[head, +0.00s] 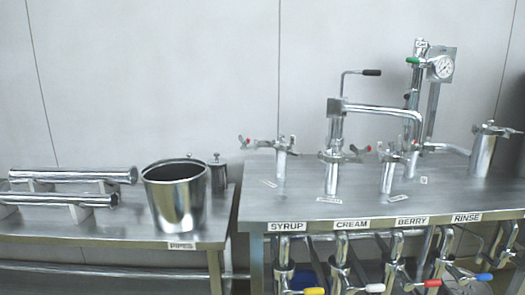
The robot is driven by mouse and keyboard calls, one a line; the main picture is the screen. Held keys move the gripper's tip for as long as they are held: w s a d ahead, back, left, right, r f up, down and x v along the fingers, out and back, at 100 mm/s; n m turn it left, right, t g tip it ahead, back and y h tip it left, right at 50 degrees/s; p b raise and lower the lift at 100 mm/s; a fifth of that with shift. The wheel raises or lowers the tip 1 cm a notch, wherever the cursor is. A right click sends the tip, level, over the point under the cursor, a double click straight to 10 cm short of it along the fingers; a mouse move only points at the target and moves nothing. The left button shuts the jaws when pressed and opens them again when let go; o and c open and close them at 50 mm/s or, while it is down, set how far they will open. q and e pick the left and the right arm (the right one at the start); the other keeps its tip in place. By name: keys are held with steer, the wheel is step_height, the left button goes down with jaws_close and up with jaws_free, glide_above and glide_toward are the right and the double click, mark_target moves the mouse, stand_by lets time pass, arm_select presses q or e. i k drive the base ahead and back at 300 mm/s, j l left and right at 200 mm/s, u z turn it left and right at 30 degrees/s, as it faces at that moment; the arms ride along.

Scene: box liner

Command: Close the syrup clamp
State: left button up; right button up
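The front edge of the right-hand steel table carries a SYRUP label (287,227). Above and behind it stands a short upright pipe, the syrup port (281,166), the leftmost on the tabletop. A metal clamp with a red-tipped end, the syrup clamp (262,144), sits at the top of this pipe and reaches out to its left. It is too small to tell for certain whether the clamp is open or shut. Neither of my grippers is in view.
A swing pipe (380,109) comes down on the cream port (332,178). The berry port (388,175) and rinse port (482,152) stand to the right. A gauge (443,67) is behind. A bucket (176,200) and pipes (75,175) occupy the left table.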

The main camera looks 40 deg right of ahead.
mark_target(257, 143)
steer(key=k+l+z, duration=0.1)
steer(key=z, duration=1.25)
steer(key=i+l+z, duration=0.2)
steer(key=i+l, duration=0.1)
steer(key=i, duration=0.1)
